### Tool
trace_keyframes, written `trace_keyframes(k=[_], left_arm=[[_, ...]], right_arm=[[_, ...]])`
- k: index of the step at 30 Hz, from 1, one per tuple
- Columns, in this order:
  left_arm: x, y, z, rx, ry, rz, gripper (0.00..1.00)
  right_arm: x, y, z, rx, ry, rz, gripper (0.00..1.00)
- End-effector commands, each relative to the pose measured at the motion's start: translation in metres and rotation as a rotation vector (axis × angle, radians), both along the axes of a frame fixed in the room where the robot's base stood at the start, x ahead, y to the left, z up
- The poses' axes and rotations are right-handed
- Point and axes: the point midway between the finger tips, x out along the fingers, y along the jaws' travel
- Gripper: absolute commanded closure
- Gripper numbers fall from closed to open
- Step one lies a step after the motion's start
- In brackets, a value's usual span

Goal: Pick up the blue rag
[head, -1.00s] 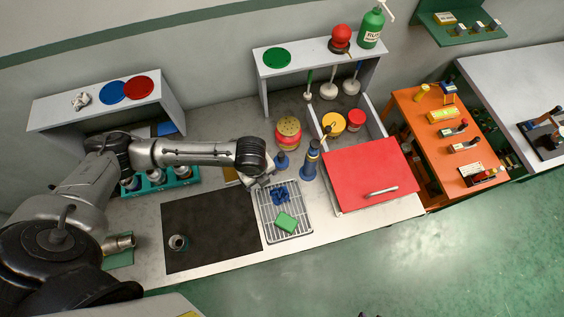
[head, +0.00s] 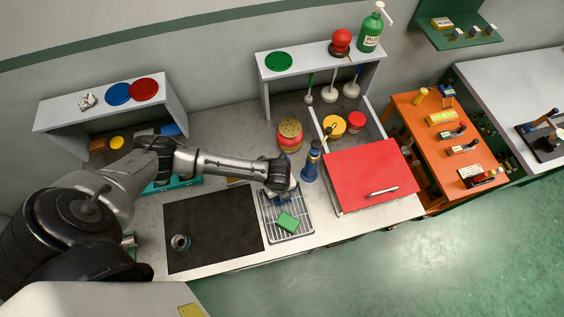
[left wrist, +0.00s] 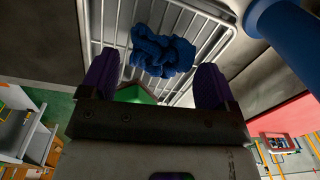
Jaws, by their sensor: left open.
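The blue rag (left wrist: 162,52) is a crumpled bundle lying on the wire rack (left wrist: 190,20). In the head view the rag (head: 283,201) shows only in part, under the end of my left arm. My left gripper (left wrist: 155,80) is open, with its two purple fingers apart. In the left wrist view the rag appears between and beyond the fingertips, and nothing is held. In the head view my left gripper (head: 283,191) is over the back part of the rack, and its fingers are mostly hidden. My right gripper is not in view.
A green sponge (head: 288,221) lies on the rack just in front of the rag. A blue upright tool (head: 312,162) stands close to the rack's right, beside a red lid (head: 370,175). A dark mat (head: 212,228) with a small metal fitting (head: 180,242) lies to the left.

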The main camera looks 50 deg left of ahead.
Motion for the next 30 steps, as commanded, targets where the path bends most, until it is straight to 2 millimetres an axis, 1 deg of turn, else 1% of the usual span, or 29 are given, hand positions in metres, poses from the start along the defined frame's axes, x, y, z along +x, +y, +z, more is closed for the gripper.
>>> trace_keyframes(k=[3, 6, 9, 16, 27, 30], left_arm=[[0.001, 0.000, -0.015, 0.000, 0.002, 0.001, 0.18], [0.001, 0.000, -0.022, 0.000, 0.002, 0.000, 0.18], [0.001, 0.000, -0.026, -0.001, 0.001, 0.000, 0.18], [0.002, 0.000, -0.026, -0.001, 0.000, -0.001, 0.18], [0.002, 0.000, -0.026, 0.000, 0.000, 0.000, 0.53], [0.002, 0.000, -0.026, 0.000, 0.000, 0.000, 0.55]], right_arm=[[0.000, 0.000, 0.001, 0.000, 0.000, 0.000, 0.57], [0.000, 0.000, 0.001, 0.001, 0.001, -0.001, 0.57], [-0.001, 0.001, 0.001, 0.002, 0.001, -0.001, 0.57], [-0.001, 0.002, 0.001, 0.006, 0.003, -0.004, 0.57], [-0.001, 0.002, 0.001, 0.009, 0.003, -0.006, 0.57], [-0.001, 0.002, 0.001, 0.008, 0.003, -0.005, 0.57]])
